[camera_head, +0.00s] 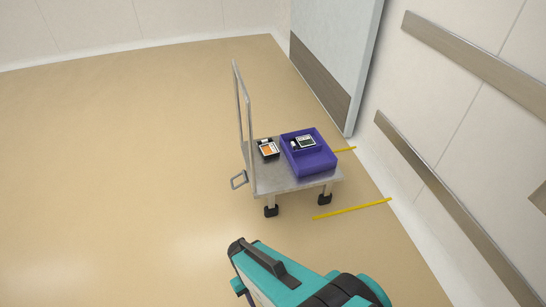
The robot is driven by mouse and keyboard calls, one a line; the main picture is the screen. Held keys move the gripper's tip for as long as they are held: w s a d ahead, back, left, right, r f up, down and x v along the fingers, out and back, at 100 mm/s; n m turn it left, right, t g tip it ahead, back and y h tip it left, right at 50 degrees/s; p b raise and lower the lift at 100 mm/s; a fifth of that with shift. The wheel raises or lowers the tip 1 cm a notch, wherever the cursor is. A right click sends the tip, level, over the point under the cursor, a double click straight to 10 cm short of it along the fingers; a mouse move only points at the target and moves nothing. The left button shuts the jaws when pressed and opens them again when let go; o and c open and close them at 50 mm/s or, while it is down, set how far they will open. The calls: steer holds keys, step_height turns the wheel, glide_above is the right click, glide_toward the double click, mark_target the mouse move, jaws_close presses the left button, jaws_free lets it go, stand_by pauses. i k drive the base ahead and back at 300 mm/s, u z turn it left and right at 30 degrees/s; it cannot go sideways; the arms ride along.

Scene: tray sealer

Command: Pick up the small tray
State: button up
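A small black tray (268,149) with an orange and white label or contents lies on the deck of a metal cart (285,180), left of a purple crate (318,169). A second small dark tray (304,143) with a whitish top and dark green middle is in the crate, toward its back. Which of the two is the small tray, I cannot tell. My teal and black arm shows at the bottom, well in front of the cart and apart from it. I cannot make out my gripper's fingers.
The cart's tall push handle (240,105) rises at its left side. A pale wall panel or door (335,55) and a wall with metal rails (440,160) stand behind and to the right. Yellow floor strips (352,209) lie near the cart. The floor at left is clear.

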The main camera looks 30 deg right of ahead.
mark_target(268, 150)
steer(key=z, duration=0.05)
steer(key=k, duration=0.1)
steer(key=u, duration=0.55)
steer(key=i, duration=2.5)
steer(key=z, duration=0.8)
steer(key=i, duration=0.6)
steer(key=z, duration=0.3)
